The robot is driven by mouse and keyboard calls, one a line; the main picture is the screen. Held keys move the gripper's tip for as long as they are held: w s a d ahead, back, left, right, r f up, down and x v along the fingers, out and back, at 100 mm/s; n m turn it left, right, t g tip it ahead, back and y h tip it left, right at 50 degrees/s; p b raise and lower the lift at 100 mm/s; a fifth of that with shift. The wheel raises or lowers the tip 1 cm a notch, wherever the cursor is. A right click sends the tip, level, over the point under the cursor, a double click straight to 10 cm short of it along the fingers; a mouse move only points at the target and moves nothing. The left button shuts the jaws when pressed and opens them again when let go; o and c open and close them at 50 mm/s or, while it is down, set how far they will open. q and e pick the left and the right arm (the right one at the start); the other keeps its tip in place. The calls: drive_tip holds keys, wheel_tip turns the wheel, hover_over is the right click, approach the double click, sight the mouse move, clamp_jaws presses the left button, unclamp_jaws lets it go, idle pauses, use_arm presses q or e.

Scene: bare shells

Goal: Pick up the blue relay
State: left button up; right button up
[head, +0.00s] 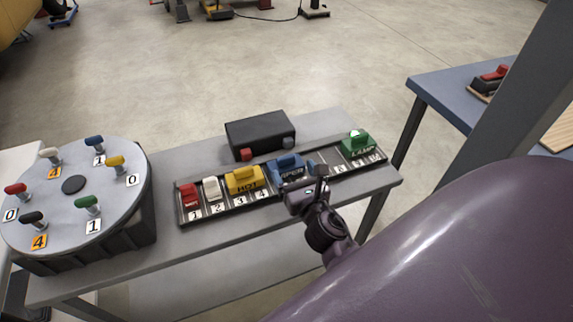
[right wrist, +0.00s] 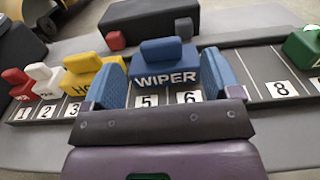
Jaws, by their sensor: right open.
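The blue relay (head: 283,166) sits in the numbered rail (head: 216,214) on the grey table. In the right wrist view the blue relay (right wrist: 165,72) reads "WIPER" and stands behind the numbers 5 and 6. My right gripper (head: 302,180) is open at the relay, coming in from the front. In the right wrist view the blue-padded fingers of my right gripper (right wrist: 163,62) show one on each side of the relay, with small gaps visible. I cannot tell how far they reach along its sides. My left gripper is not in view.
Left of the blue relay in the rail are a yellow relay (head: 244,180), a white one (head: 211,189) and a red one (head: 190,195). A green relay (head: 356,144) is at the right end. A black box (head: 260,132) stands behind. A round turntable (head: 73,213) holds several knobs.

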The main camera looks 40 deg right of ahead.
sight(287, 160)
drive_tip(key=shift+x, duration=2.9)
drive_tip(key=shift+c, duration=0.2)
drive_tip(key=c, duration=1)
drive_tip(key=shift+c, duration=0.2)
